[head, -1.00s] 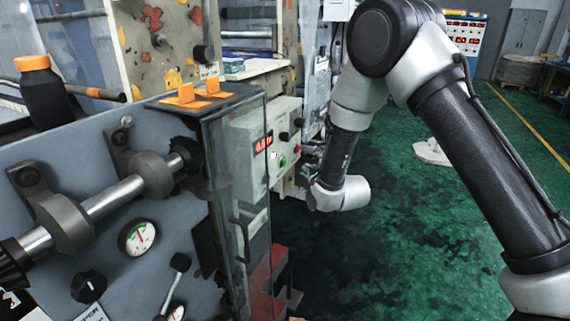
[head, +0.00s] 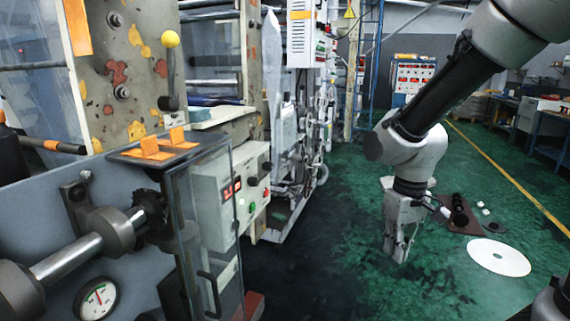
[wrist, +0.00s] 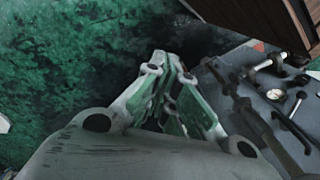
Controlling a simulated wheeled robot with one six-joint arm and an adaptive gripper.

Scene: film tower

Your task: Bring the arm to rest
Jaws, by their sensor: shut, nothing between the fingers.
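My gripper (head: 398,254) hangs pointing down over the open green floor, to the right of the grey machine. Its fingers are shut and nothing shows between them. In the wrist view my gripper (wrist: 172,62) reaches away over the green floor, with the machine's grey panel beside it on the right. My arm comes in from the upper right in the head view and bends down to the gripper.
The grey machine (head: 110,185) with a shaft, gauge and orange clips fills the left. A control box (head: 232,190) with a red display sits behind it. A white disc (head: 498,257) and a dark mat (head: 462,222) lie on the floor at right. Benches stand along the far right.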

